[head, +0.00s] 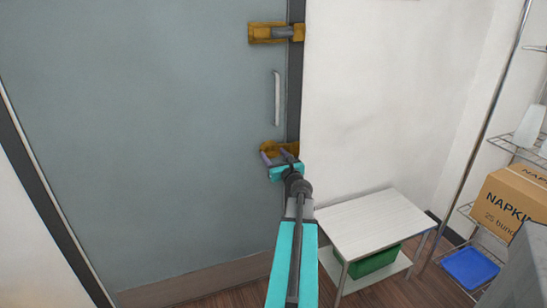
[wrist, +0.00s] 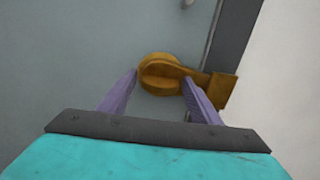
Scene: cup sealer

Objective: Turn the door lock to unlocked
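The grey-blue door (head: 150,130) fills the left of the head view. A brass-coloured lock (head: 280,148) sits low at its right edge, partly hidden behind my gripper (head: 283,160). In the wrist view the lock (wrist: 160,72) shows a round plate with a raised knob bar across it, lying roughly level, and an arm reaching right to a block on the frame. My gripper (wrist: 158,95) is open, its two purple fingers spread on either side of the knob. I cannot tell whether a finger touches the lock. Nothing shows held between the fingers.
A second brass latch (head: 275,33) is higher on the door, above a vertical handle (head: 277,98). A white table (head: 365,222) with a green bin (head: 372,263) stands right of my arm. A wire shelf with a napkin box (head: 515,205) is at far right.

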